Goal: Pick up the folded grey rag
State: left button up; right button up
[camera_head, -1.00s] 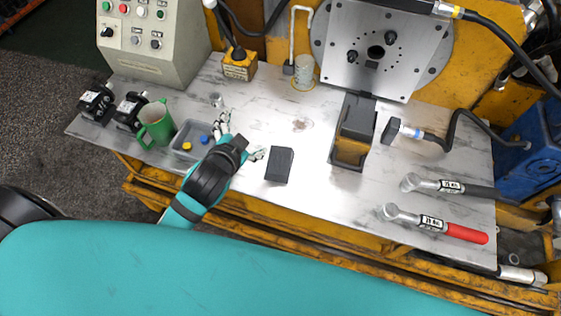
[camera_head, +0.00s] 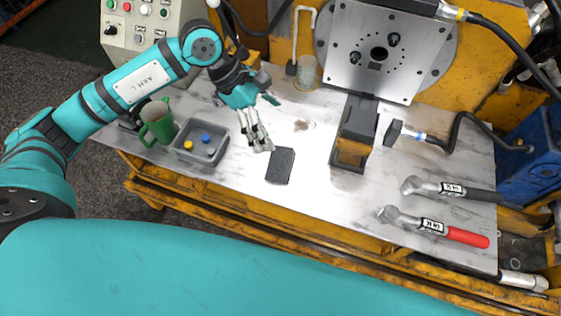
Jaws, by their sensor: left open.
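The folded grey rag (camera_head: 281,167) lies flat on the marble-patterned bench top, near its front edge, left of the middle. It is a small dark rectangle. My left gripper (camera_head: 262,146) is open and empty, pointing down toward the front. Its fingertips are at the rag's back left corner in the picture; I cannot tell whether they touch it. My right gripper is not in view.
A grey tray (camera_head: 217,157) with blue and yellow pieces sits left of the rag, with a green mug (camera_head: 157,124) beyond it. A dark block with a yellow face (camera_head: 348,152) stands to the right. Two torque wrenches (camera_head: 437,227) lie further right.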

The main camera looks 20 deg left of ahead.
pick_arm(q)
jog(key=a+y, duration=0.2)
jog(key=a, duration=0.1)
jog(key=p, duration=0.2)
send_over(280, 160)
jog(key=a, duration=0.1)
notch_tip(280, 160, down, 12)
jog(key=shift+a+r, duration=0.1)
jog(key=shift+r, duration=0.15)
jog(key=x, duration=0.3)
jog(key=p+x, duration=0.1)
jog(key=shift+s+a+f, duration=0.1)
jog(key=shift+a+f, duration=0.05)
jog(key=shift+f, duration=0.7)
jog(key=c, duration=0.8)
